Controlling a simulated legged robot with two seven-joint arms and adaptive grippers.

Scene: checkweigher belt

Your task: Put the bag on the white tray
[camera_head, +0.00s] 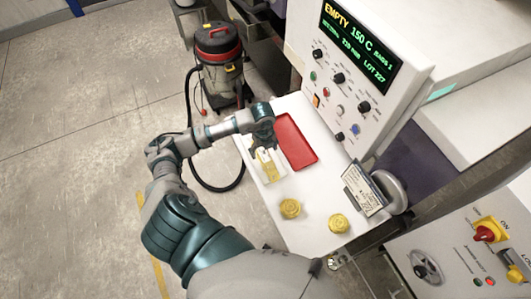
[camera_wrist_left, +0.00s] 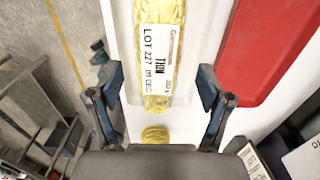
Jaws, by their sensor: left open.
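A yellow bag (camera_head: 269,166) with a white printed label lies on a narrow white tray (camera_head: 279,177) on the white worktop. In the left wrist view the bag (camera_wrist_left: 160,14) lies lengthwise, its label reading "THIN" and "LOT 227", and the pale tray (camera_wrist_left: 124,28) shows along its sides. My left gripper (camera_head: 263,145) is over the far end of the bag and hides part of it. In the wrist view its two fingers (camera_wrist_left: 160,76) are spread wide, one on each side of the bag, with nothing held. My right gripper is not in view.
A red tray (camera_head: 296,140) lies right beside the white tray. Two yellow round objects (camera_head: 290,208) (camera_head: 339,223) sit nearer on the worktop. The control panel (camera_head: 350,90) rises behind, with a labelled card (camera_head: 363,189) at the right. A vacuum cleaner (camera_head: 218,62) stands on the floor.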

